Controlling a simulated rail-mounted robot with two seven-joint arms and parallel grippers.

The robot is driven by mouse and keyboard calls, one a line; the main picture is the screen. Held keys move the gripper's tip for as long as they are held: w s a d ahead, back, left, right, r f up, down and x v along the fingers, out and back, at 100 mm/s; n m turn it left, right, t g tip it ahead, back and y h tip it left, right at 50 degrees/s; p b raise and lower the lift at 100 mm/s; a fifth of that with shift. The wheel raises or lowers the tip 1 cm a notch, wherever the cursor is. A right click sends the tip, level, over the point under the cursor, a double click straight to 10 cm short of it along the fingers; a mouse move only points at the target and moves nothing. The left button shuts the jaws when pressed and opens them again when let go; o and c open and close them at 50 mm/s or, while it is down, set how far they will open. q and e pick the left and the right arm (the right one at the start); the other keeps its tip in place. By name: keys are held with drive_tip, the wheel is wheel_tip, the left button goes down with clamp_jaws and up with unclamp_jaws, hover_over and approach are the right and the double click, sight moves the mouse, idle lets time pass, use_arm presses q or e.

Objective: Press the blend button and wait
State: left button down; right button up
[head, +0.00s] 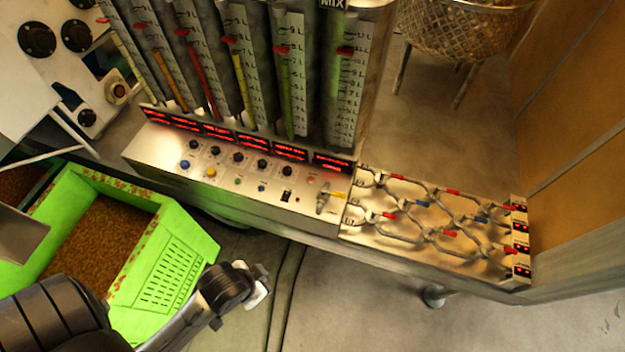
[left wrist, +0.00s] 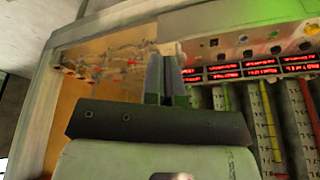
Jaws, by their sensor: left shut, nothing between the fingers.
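The control panel (head: 235,172) is a long metal box with black knobs and small coloured buttons in blue, yellow, green and red. Its labels are too small to read, so I cannot tell which is the blend button. The panel also shows at the upper right of the left wrist view (left wrist: 225,47). My left gripper (head: 262,284) is in front of and below the panel in the head view, apart from it. In the left wrist view its fingers (left wrist: 172,52) are together and empty, left of the panel's buttons. My right gripper is in neither view.
Graduated tubes (head: 290,90) stand behind the panel above red displays (head: 235,137). A metal rack with red- and blue-handled valves (head: 430,220) adjoins on the right. A green bin (head: 165,270) of brown grain is at lower left. A wire basket (head: 455,28) stands behind.

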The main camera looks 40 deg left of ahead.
use_arm(q)
drive_tip(key=w+a+f+m+t+y+b, duration=0.15)
drive_tip(key=w+a+t+b, duration=0.3)
drive_tip(key=w, duration=0.55)
drive_tip(key=w+a+f+m+t+y+b, duration=0.1)
drive_tip(key=w+a+f+t+y+b, duration=0.3)
drive_tip(key=w, duration=0.7)
drive_tip(key=w+d+r+m+t+h+b, duration=0.2)
drive_tip(key=w+m+t+h+b, duration=0.6)
drive_tip(key=w+m, duration=0.75)
drive_tip(key=w+a+f+m+g+h+b, duration=0.3)
drive_tip(key=w+f+m+g+h+b, duration=0.25)
drive_tip(key=m, duration=0.45)
drive_tip(key=w+a+f+m+g+y+b, duration=0.2)
drive_tip(key=a+f+g+y, duration=0.1)
drive_tip(key=a+f+g, duration=0.3)
drive_tip(key=a+f, duration=0.2)
drive_tip(key=a, duration=0.2)
drive_tip(key=shift+m+y, duration=0.4)
drive_tip(key=shift+b, duration=0.3)
